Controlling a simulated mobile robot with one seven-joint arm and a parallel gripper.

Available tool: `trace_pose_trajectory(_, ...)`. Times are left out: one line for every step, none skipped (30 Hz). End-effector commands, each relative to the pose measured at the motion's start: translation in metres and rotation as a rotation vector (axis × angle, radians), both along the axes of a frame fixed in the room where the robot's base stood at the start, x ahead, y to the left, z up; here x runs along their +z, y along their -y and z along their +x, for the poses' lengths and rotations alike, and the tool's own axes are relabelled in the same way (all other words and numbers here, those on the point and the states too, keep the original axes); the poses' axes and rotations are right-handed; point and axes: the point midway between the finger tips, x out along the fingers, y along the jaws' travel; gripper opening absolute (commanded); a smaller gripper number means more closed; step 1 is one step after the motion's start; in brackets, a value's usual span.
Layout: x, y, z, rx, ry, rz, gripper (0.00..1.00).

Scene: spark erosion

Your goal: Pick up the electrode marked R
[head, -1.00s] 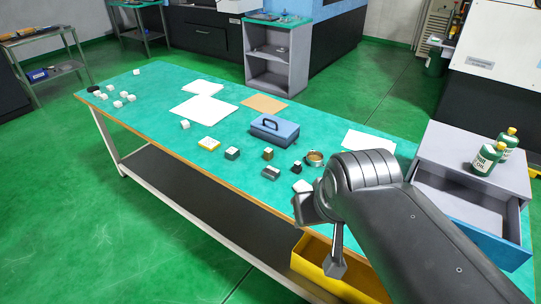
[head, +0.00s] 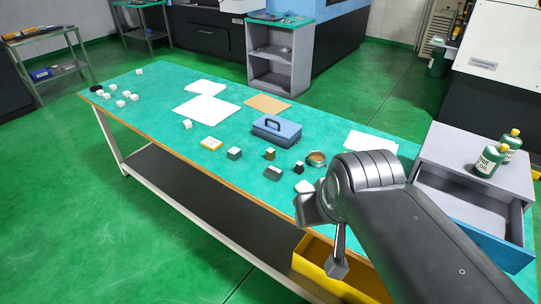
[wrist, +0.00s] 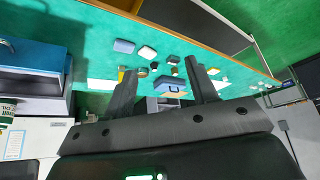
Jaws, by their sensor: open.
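Several small blocks, possibly electrodes, are on the green-topped table (head: 150,105). Among them are a grey block with a light top (head: 234,153), a brown and dark block (head: 270,154), a grey block (head: 273,173) and a small black piece (head: 298,168). White cubes (head: 120,103) are at the far left end. No letter is readable, so I cannot tell which is marked R. My gripper (wrist: 165,85) is open and empty in the wrist view, its two fingers apart, with the blocks and table beyond them and tilted in the picture.
A blue toolbox (head: 276,130), a yellow-edged block (head: 211,144), a round ring-like dish (head: 317,159) and white sheets (head: 206,109) are on the table. A yellow bin (head: 312,262) is below the front edge. A grey cabinet with green bottles (head: 488,161) and an open drawer is at the right.

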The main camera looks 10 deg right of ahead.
Motion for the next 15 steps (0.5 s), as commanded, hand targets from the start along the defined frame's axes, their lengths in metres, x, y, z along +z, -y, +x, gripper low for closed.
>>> trace_pose_trajectory(0.000, 0.000, 0.000, 0.000, 0.000, 0.000, 0.53)
trace_pose_trajectory(0.000, 0.000, 0.001, 0.001, 0.000, 0.000, 0.53)
trace_pose_trajectory(0.001, 0.000, 0.002, 0.003, -0.001, -0.001, 0.53)
trace_pose_trajectory(0.003, 0.000, 0.005, 0.006, -0.002, -0.003, 0.53)
trace_pose_trajectory(0.004, 0.000, 0.008, 0.010, -0.004, -0.005, 0.53)
trace_pose_trajectory(0.007, -0.001, 0.014, 0.017, -0.008, -0.008, 0.53)
trace_pose_trajectory(0.010, -0.001, 0.019, 0.024, -0.011, -0.011, 0.53)
trace_pose_trajectory(0.012, -0.001, 0.026, 0.034, -0.015, -0.016, 0.53)
trace_pose_trajectory(0.017, -0.002, 0.036, 0.047, -0.020, -0.021, 0.53)
trace_pose_trajectory(0.020, -0.002, 0.044, 0.059, -0.025, -0.026, 0.53)
trace_pose_trajectory(0.023, -0.003, 0.053, 0.071, -0.029, -0.030, 0.53)
trace_pose_trajectory(0.027, -0.003, 0.066, 0.090, -0.035, -0.038, 0.53)
trace_pose_trajectory(0.030, -0.004, 0.076, 0.102, -0.038, -0.042, 0.53)
trace_pose_trajectory(0.032, -0.004, 0.085, 0.115, -0.042, -0.047, 0.53)
trace_pose_trajectory(0.035, -0.004, 0.098, 0.133, -0.048, -0.052, 0.53)
